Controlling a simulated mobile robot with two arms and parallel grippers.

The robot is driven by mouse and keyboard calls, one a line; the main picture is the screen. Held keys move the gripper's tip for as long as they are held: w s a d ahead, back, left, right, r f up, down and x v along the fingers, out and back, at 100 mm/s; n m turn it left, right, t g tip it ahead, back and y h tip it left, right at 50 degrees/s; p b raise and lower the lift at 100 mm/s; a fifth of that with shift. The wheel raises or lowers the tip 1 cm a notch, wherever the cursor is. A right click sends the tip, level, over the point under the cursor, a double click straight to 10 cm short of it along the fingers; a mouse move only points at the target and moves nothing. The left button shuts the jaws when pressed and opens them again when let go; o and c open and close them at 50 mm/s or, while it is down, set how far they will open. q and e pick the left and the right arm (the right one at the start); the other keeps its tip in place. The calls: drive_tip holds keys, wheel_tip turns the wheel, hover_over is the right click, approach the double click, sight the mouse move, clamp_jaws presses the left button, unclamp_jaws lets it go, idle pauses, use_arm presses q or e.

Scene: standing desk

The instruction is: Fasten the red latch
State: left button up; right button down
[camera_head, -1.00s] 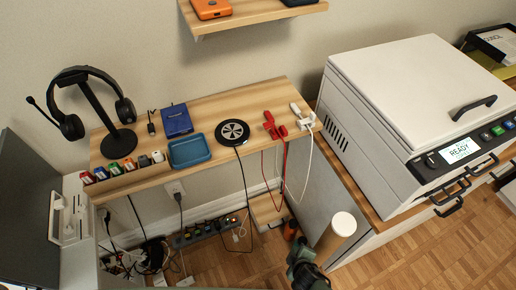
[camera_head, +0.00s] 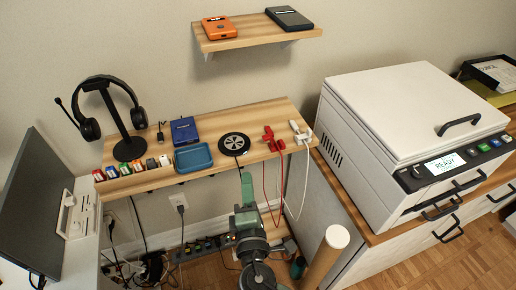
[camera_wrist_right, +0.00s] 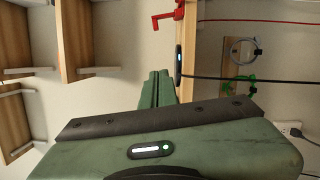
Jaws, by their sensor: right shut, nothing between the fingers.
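The red latch (camera_head: 270,140) sits at the front edge of the wooden desk shelf, right of the round black charging pad (camera_head: 234,143). A red cable hangs below it. In the right wrist view, which is turned sideways, the red latch (camera_wrist_right: 165,19) sticks out from the shelf's top face with a bent tip. I cannot tell whether it is fastened. My right gripper (camera_head: 246,180) is shut and empty, in front of the shelf edge below the charging pad, apart from the latch. Its green fingers (camera_wrist_right: 160,88) show in the wrist view. My left gripper is out of view.
A white clip (camera_head: 299,133) with a white cable is right of the latch. A large white machine (camera_head: 415,110) stands further right. A cardboard tube (camera_head: 325,258) stands below. A blue tray (camera_head: 193,157) is to the left. An upper shelf (camera_head: 258,37) overhangs behind.

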drive_tip(key=w, duration=0.3)
drive_tip(key=w+p, duration=0.1)
drive_tip(key=w, duration=0.2)
drive_tip(key=w+p, duration=0.1)
drive_tip(key=w, duration=0.3)
drive_tip(key=shift+a+r, duration=0.3)
drive_tip(key=shift+a, duration=0.05)
drive_tip(key=d+p, duration=0.1)
drive_tip(key=d, duration=0.1)
drive_tip(key=w+d+p, duration=0.1)
drive_tip(key=shift+w+d+r, duration=0.1)
drive_tip(key=shift+d+r, duration=0.1)
drive_tip(key=shift+d, duration=0.2)
